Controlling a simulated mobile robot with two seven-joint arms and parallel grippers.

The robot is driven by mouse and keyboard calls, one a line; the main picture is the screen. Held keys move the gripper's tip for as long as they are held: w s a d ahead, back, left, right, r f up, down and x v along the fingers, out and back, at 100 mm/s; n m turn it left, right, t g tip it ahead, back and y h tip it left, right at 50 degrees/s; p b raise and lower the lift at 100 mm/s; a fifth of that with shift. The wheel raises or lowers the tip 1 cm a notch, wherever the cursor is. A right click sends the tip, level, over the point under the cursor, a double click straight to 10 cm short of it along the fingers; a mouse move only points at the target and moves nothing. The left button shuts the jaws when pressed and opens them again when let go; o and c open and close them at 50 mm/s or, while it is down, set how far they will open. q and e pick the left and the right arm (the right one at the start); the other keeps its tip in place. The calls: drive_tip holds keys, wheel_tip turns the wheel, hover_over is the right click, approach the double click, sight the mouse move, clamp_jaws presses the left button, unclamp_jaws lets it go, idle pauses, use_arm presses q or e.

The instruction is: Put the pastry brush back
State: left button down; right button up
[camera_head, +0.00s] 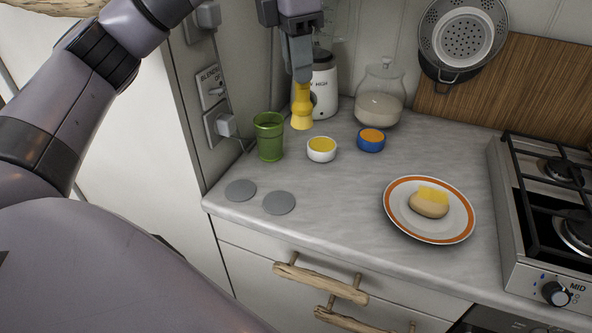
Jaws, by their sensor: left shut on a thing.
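My left gripper (302,78) is shut on the yellow pastry brush (302,108). The brush hangs upright below the fingers, its wider end down, in front of the blender. Whether its lower end touches the counter I cannot tell. A green cup (269,140) stands to the left of the brush and nearer to me, apart from it in the picture. A white bowl (321,153) with yellow content and a blue bowl (371,144) with orange content stand to the right. A plate (395,221) with an orange rim holds a bread roll (429,206) with yellow on top. My right gripper is not in view.
The blender (325,88) and a glass jar (380,97) stand at the back. Two grey discs (279,203) lie near the counter's front left edge. A gas stove (540,262) is at the right. The counter's middle (338,195) is clear. Drawers with driftwood handles (320,282) are below.

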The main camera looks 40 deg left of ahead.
use_arm(q)
wheel_tip(320, 180, down, 18)
drive_tip(key=shift+f, duration=0.15)
idle(0.7)
drive_tip(key=shift+f+b, duration=0.3)
drive_tip(key=shift+f, duration=0.1)
drive_tip(key=c, duration=0.9)
unclamp_jaws()
drive_tip(key=shift+c, duration=0.2)
drive_tip(key=shift+r, duration=0.15)
wheel_tip(320, 180, up, 12)
drive_tip(key=s, duration=0.1)
drive_tip(key=shift+a+r+p, duration=0.25)
drive_tip(key=shift+a+p, duration=0.1)
